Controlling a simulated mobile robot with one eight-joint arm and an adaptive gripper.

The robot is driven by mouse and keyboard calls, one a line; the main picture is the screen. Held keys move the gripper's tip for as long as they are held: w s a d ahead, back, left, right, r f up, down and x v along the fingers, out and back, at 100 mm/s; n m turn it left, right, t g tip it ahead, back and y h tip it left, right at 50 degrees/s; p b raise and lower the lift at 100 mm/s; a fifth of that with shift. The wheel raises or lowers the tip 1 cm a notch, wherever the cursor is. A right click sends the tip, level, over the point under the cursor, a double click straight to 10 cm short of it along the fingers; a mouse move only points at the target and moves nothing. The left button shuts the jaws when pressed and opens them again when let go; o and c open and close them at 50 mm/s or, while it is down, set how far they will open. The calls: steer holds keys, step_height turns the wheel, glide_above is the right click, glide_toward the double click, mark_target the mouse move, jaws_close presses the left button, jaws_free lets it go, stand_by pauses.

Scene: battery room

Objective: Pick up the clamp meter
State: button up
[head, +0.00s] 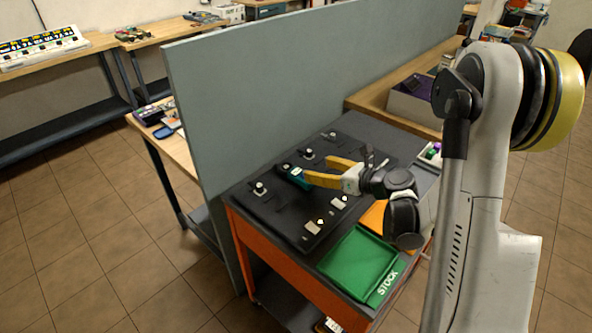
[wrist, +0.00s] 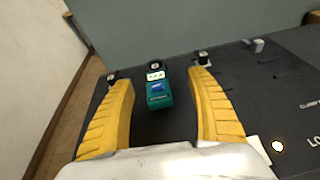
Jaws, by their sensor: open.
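The clamp meter appears to be the teal-green device with a black top (wrist: 158,92), lying on the black board. In the wrist view it lies between the tips of my yellow fingers, with dark gaps on both sides. In the head view it shows as a small teal shape (head: 297,177) at the fingertips, partly hidden by them. My gripper (wrist: 160,88) is open, its two fingers spread around the meter without visible contact. It also shows in the head view (head: 320,171), reaching in from the right, low over the board.
The black board (head: 262,207) lies on an orange cart and bears several small knobs and pale labels. A green STOCK tray (head: 355,262) sits at the cart's near end. A grey partition (head: 215,130) stands along the cart's far side. A grey box (head: 412,105) stands behind.

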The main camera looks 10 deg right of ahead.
mark_target(300, 173)
steer(key=shift+s+f+n, duration=0.3)
steer(key=shift+f+n, duration=0.1)
steer(key=shift+f, duration=0.5)
steer(key=shift+w+a+f+g, duration=0.1)
steer(key=shift+a+f+g, duration=0.05)
steer(key=shift+f+g, duration=0.2)
steer(key=b+x, duration=0.1)
steer(key=x, duration=0.4)
steer(key=shift+a, duration=0.1)
steer(key=b+x, duration=0.2)
steer(key=x, duration=0.3)
steer(key=shift+a+r+b, duration=0.1)
steer(key=shift+a+b, duration=0.2)
steer(key=shift+r, duration=0.1)
steer(key=shift+c, duration=0.2)
jaws_close()
